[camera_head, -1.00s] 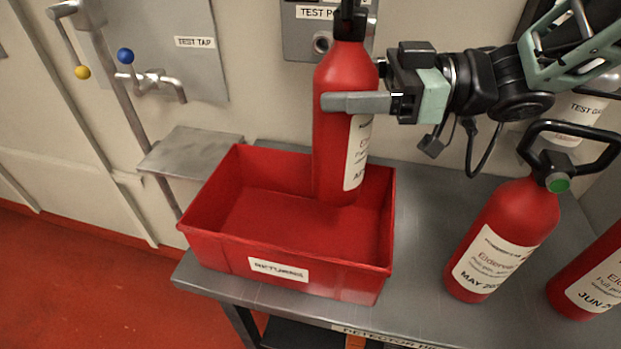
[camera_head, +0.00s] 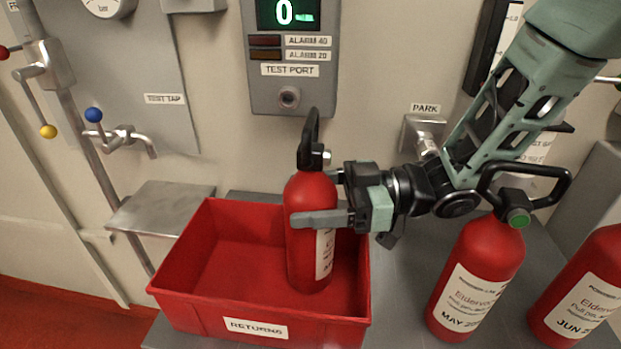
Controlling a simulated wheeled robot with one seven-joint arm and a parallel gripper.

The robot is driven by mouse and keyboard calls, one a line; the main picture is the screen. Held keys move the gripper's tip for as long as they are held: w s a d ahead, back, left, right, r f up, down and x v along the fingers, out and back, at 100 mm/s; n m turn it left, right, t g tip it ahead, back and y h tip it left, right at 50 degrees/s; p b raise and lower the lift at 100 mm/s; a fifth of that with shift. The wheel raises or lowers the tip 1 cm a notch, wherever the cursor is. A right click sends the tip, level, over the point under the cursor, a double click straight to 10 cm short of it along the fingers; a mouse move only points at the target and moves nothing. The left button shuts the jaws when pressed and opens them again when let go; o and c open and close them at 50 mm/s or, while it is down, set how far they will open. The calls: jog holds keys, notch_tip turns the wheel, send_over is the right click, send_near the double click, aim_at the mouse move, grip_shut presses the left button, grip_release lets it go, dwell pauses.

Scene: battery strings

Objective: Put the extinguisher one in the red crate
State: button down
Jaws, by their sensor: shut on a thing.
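A red extinguisher (camera_head: 309,262) with a black handle stands upright inside the right part of the red crate (camera_head: 190,316), its lower end below the crate's rim. I cannot tell whether its base touches the crate floor. My gripper (camera_head: 325,199) is shut on this extinguisher's upper body, coming from the right, with one grey finger across its front.
A second extinguisher (camera_head: 473,281) labelled MAY stands on the bench right of the crate, and a third (camera_head: 585,288) labelled JUN stands at the right edge. A metal shelf (camera_head: 163,212) and test tap (camera_head: 124,139) are at the left. The crate's left part is empty.

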jog(key=shift+f, duration=0.2)
dwell(0.3)
jog(key=shift+c, duration=1)
grip_release()
jog(key=shift+f, duration=0.1)
jog(key=w+d+b, duration=0.1)
jog(key=d, duration=1.1)
jog(key=shift+w+r+b, duration=0.15)
jog(key=shift+r+b, duration=0.25)
jog(key=shift+r, duration=0.1)
